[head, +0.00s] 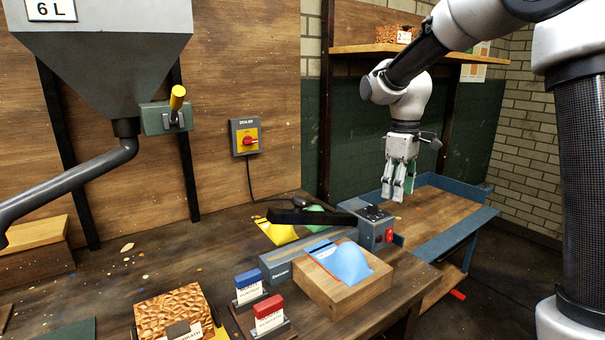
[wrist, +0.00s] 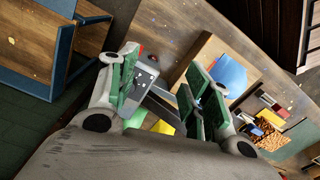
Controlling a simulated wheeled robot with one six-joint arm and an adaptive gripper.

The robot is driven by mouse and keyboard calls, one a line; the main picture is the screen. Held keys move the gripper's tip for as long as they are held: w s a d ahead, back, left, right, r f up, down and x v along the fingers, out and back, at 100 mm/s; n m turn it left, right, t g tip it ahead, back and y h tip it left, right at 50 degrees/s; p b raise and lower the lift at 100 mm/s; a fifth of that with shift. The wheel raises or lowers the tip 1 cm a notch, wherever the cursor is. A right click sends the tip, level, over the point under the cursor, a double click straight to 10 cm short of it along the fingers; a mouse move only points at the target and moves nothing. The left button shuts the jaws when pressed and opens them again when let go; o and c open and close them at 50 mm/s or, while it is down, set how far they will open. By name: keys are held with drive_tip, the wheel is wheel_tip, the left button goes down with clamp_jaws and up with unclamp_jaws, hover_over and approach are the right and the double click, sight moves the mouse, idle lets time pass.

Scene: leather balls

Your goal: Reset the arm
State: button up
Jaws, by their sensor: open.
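My arm comes in from the upper right of the head view. My gripper (head: 397,192) hangs fingers down above the blue-rimmed wooden tray table (head: 440,207), behind the sealing machine. It is open, and nothing shows between its fingers. In the wrist view my gripper (wrist: 165,95) has its green-padded fingers spread apart, with the grey machine head (wrist: 143,85) and the bench below and beyond them.
The bar sealer (head: 376,228) stands on the bench near the gripper. A wooden block with a blue piece (head: 345,262), a yellow piece (head: 275,231) and a green piece (head: 317,216) are close by. A hopper (head: 105,55) hangs left. A shelf (head: 380,49) is behind the arm.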

drive_tip(key=s+d+r+m+t, duration=0.1)
drive_tip(key=s+d+m, duration=0.2)
drive_tip(key=s, duration=0.6)
drive_tip(key=s+d+r+m+t, duration=0.1)
drive_tip(key=s+d+m+t, duration=0.1)
drive_tip(key=s, duration=0.7)
drive_tip(key=s+d+r+m+t, duration=0.1)
drive_tip(key=s+d+m, duration=0.3)
drive_tip(key=s, duration=0.5)
drive_tip(key=shift+s+d+r+m+t, duration=0.3)
drive_tip(key=shift+s+d+r, duration=0.15)
drive_tip(key=shift+d, duration=0.9)
